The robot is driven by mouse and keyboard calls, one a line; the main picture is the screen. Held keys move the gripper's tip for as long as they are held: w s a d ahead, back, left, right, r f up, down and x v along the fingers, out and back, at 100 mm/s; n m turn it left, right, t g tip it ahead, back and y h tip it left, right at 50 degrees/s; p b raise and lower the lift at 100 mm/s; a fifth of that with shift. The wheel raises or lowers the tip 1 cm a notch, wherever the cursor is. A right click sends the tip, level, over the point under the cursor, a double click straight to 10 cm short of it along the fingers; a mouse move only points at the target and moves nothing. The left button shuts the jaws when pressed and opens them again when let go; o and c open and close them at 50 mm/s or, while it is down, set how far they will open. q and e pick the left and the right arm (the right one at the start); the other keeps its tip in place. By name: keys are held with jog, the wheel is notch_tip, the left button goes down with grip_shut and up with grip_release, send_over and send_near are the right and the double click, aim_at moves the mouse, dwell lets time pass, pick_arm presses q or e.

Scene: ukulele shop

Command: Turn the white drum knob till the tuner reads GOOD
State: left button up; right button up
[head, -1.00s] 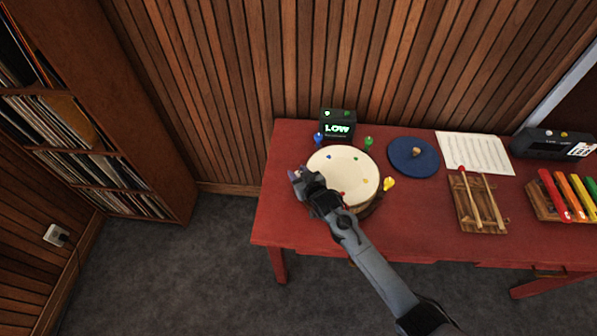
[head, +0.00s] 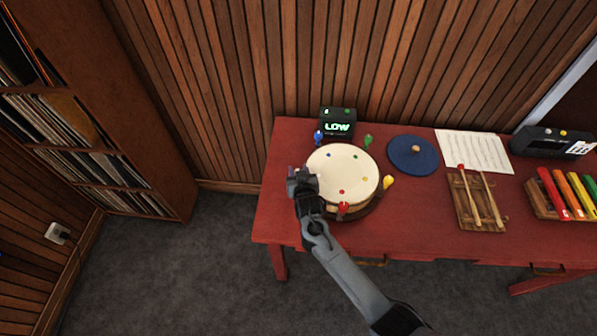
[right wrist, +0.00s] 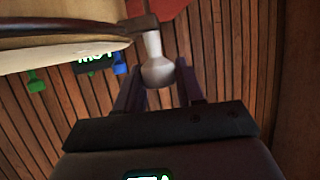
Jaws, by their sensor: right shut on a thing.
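The cream-topped drum (head: 342,170) sits on the red table. Blue (head: 319,137), green (head: 368,140), yellow (head: 388,182) and red (head: 343,208) knobs stand around its rim. My right gripper (head: 298,174) is at the drum's left side and hides the white knob in the head view. In the right wrist view the white knob (right wrist: 157,70) sits between the fingers, which are shut on it. The black tuner (head: 338,122) behind the drum reads LOW in green. My left gripper is not in view.
A blue round pad (head: 412,155), a paper sheet (head: 474,152), a wooden rack with mallets (head: 477,203), a black device (head: 553,143) and coloured bars (head: 568,194) lie to the right. The wood-slat wall (head: 300,60) stands close behind the table.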

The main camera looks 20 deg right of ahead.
jog(key=o, duration=1)
jog(key=shift+c, duration=0.2)
jog(key=shift+s, duration=0.1)
jog(key=p+v, duration=0.1)
jog(key=v, duration=0.9)
jog(key=shift+s+r+p, duration=0.25)
jog(key=shift+s+p, duration=0.05)
jog(key=shift+p, duration=0.1)
jog(key=shift+f, duration=0.1)
